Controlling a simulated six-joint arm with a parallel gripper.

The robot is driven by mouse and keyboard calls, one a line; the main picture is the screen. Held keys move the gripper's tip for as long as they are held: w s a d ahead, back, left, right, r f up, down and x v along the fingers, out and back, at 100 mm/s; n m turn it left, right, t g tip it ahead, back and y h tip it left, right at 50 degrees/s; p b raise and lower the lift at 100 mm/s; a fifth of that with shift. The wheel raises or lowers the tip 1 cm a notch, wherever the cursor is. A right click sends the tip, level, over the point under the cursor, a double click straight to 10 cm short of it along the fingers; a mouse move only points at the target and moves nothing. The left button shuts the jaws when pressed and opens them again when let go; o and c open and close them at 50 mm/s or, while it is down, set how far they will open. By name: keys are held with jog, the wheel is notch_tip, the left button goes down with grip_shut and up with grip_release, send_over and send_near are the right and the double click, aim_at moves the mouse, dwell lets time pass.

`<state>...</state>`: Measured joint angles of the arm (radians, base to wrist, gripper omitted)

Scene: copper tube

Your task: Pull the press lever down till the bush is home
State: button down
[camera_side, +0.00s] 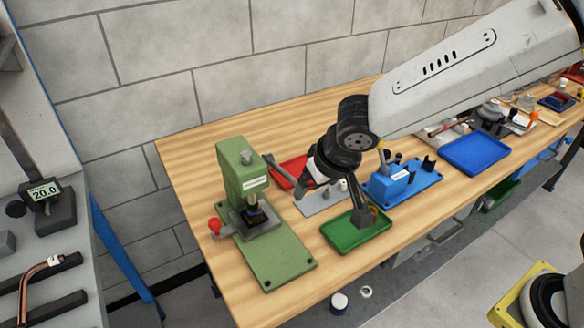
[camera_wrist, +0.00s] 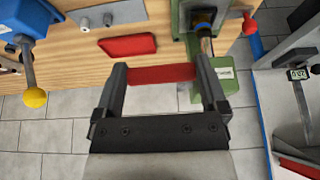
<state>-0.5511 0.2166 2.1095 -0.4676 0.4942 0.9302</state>
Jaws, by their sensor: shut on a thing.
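The green press (camera_side: 242,172) stands at the left end of the bench. My gripper also shows in the side view (camera_side: 318,188), right of the press. The press (camera_wrist: 196,14) is at the top right in the wrist view. A small dark and copper-coloured part (camera_side: 256,213) sits under the ram; its seating depth is unclear.
A green tray (camera_side: 338,240) lies right of the press base, below my gripper. A red tray (camera_wrist: 127,45) and a blue fixture (camera_side: 392,184) with a yellow-knobbed lever (camera_wrist: 34,97) are close by. A red knob (camera_side: 214,225) sticks out left of the press.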

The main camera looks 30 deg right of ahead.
jog(key=shift+s+f, duration=0.2)
jog(key=shift+f, duration=0.3)
jog(key=shift+s+f, duration=0.2)
jog(key=shift+f, duration=0.3)
grip_release()
jog(key=shift+w+r, duration=0.1)
jog(key=shift+r, duration=0.2)
jog(key=v, duration=0.7)
jog(key=shift+r, duration=0.2)
